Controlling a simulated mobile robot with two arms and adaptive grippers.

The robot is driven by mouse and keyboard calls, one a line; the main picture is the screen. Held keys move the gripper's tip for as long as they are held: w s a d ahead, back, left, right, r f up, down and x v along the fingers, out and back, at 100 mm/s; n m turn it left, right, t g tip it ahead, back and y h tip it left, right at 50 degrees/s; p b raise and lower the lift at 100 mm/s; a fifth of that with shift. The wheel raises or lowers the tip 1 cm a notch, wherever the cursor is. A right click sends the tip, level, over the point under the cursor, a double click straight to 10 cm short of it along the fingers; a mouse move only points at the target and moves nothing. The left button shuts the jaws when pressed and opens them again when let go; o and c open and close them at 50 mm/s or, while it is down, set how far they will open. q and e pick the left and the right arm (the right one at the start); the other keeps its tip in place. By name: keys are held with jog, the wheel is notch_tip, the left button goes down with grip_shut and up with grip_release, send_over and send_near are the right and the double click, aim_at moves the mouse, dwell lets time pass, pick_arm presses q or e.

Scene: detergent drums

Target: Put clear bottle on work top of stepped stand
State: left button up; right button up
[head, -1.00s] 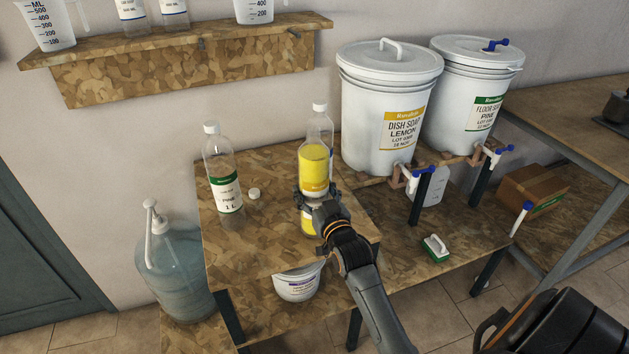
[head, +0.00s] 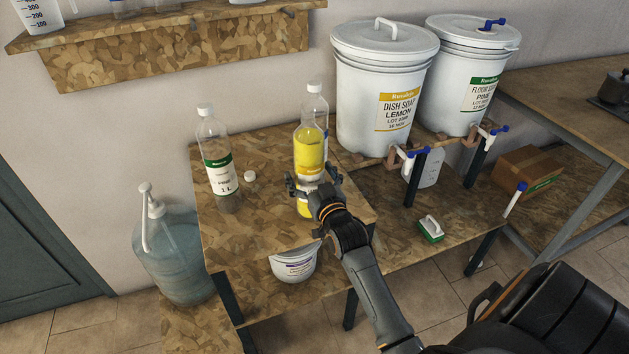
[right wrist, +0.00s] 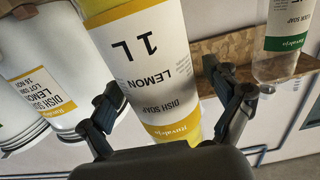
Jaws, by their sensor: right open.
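A clear bottle with yellow contents and a white cap (head: 311,150) stands on the work top of the stepped stand (head: 262,222). In the right wrist view its yellow-and-white dish soap lemon label (right wrist: 150,65) shows upside down. My right gripper (head: 312,187) is open, with its fingers on either side of the bottle's lower part. I cannot tell whether they touch it. Another clear bottle with a green label (head: 219,165) stands to the left on the same top. It also shows in the right wrist view (right wrist: 285,45). My left gripper is not in view.
A loose white cap (head: 250,177) lies between the bottles. Two white drums, dish soap (head: 380,100) and floor soap (head: 470,80), stand at right. A white tub (head: 293,266) sits below the top, a green-and-white brush (head: 431,229) on the lower level, and a blue jug (head: 172,255) at left.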

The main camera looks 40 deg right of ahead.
jog(key=b+v, duration=0.1)
jog(key=v, duration=1.1)
jog(key=s+a+f+n+g+y, duration=0.1)
jog(key=s+a+f+g, duration=0.2)
jog(key=f, duration=1)
jog(key=s+a+f+n+g+y, duration=0.1)
jog(key=s+a+f+g+y, duration=0.2)
jog(key=f, duration=0.9)
jog(key=s+a+f+n+g, duration=0.15)
jog(key=s+a+f, duration=0.25)
jog(key=f, duration=0.9)
jog(key=s+f+g, duration=0.3)
jog(key=s+f, duration=0.3)
jog(key=s, duration=0.4)
jog(key=s+f+n+g, duration=0.1)
jog(key=s+f+g, duration=0.2)
jog(key=s+f, duration=0.3)
jog(key=s+f+g, duration=0.3)
jog(key=s+f, duration=0.3)
jog(key=s, duration=0.8)
jog(key=shift+a+n, duration=0.35)
jog(key=shift+a, duration=0.05)
